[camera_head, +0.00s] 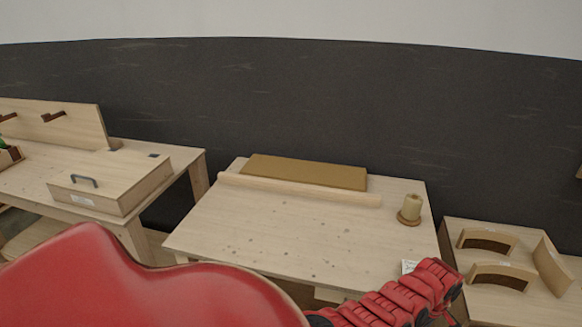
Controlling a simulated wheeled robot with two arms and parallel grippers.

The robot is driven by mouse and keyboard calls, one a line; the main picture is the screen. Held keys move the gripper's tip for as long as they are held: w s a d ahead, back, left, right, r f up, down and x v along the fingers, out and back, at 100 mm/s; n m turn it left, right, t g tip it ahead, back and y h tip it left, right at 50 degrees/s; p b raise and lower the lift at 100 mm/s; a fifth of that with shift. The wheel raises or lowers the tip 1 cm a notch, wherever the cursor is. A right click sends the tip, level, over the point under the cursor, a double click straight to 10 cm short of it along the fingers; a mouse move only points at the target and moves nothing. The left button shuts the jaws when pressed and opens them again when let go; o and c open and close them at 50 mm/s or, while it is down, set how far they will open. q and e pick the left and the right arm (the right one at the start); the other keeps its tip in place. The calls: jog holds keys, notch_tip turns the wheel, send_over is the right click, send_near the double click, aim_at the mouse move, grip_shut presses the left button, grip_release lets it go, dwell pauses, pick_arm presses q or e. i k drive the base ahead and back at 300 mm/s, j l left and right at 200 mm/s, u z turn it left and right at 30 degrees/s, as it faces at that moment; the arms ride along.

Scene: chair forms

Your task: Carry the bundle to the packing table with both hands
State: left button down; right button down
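A pale wooden table (300,238), likely the packing table, stands in the middle. Brown sheet material (305,171) lies along its back edge, with a long pale roll (298,190) in front. A spool of cord (410,210) stands at its back right. A large smooth red shape (130,290) with a thin tan edge fills the lower left, close to the camera. A ridged red piece (395,303) with dark parts reaches over the table's front right corner. I cannot tell whether these red things are the bundle or my own parts. I see no gripper fingertips.
At left, a bench (160,158) carries a wooden box (112,185) with a dark handle. A low wooden stand (488,255) with curved pieces is at right. A dark wall (300,100) closes the back. The table's middle is bare.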

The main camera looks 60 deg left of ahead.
aim_at(278, 223)
jog(key=k+j+u, duration=0.15)
jog(key=u, duration=0.2)
jog(key=k+j+u, duration=0.1)
jog(key=u, duration=0.3)
jog(key=j+u, duration=0.2)
jog(key=u, duration=0.15)
jog(key=k+j, duration=0.05)
